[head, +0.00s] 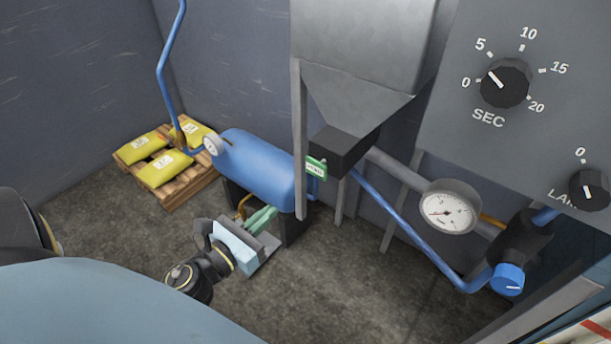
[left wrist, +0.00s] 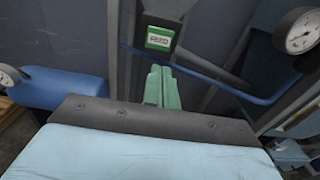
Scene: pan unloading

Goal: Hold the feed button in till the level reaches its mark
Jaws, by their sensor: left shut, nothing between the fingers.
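The green feed button (head: 316,167), lettered FEED, sits on the dark box below the hopper. It shows larger in the left wrist view (left wrist: 158,39), near the top centre. My left gripper (head: 270,212) has green fingers pressed together with nothing between them. In the left wrist view its fingertips (left wrist: 160,70) point toward the button, below it in the picture, with a visible gap between. In the head view the fingers are left of and lower than the button. I see no level display or mark that I can identify. My right gripper is not in view.
The grey hopper (head: 355,95) stands on legs beside a blue tank (head: 258,168). A round gauge (head: 448,212) and a blue pipe (head: 405,231) are at right. A panel (head: 455,95) carries a SEC dial (head: 504,84). Yellow sacks (head: 163,169) lie on a pallet (head: 178,191).

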